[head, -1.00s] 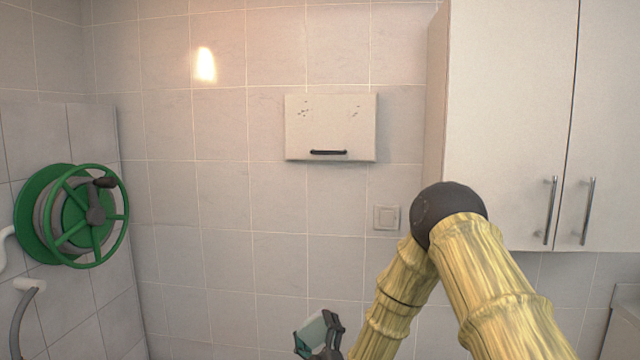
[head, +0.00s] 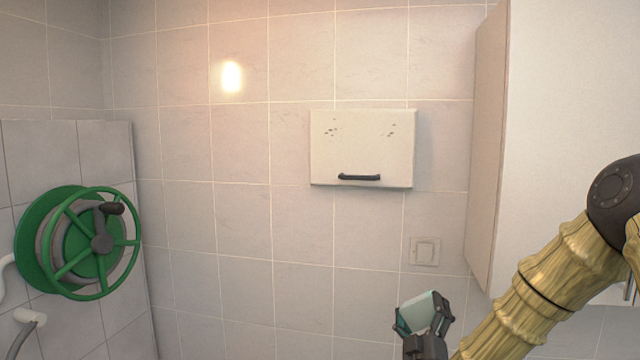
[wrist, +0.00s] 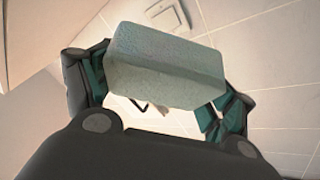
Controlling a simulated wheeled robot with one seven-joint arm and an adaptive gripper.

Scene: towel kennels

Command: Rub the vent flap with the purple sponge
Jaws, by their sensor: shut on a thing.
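The vent flap (head: 362,150) is a cream panel on the tiled wall, hanging closed, with a black handle along its lower edge and dark specks in two patches near its top. My gripper (head: 422,319) is below it and slightly right in the head view, shut on a block-shaped sponge (head: 424,308). The sponge looks pale teal, not purple. In the wrist view the sponge (wrist: 165,65) sits between the fingers of my gripper (wrist: 160,88), its long face showing. The sponge is apart from the flap.
A white cabinet (head: 570,120) juts from the wall at right, near my arm. A wall switch (head: 425,251) is between flap and gripper. A green hose reel (head: 80,243) hangs at left. The wall left of the flap is clear.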

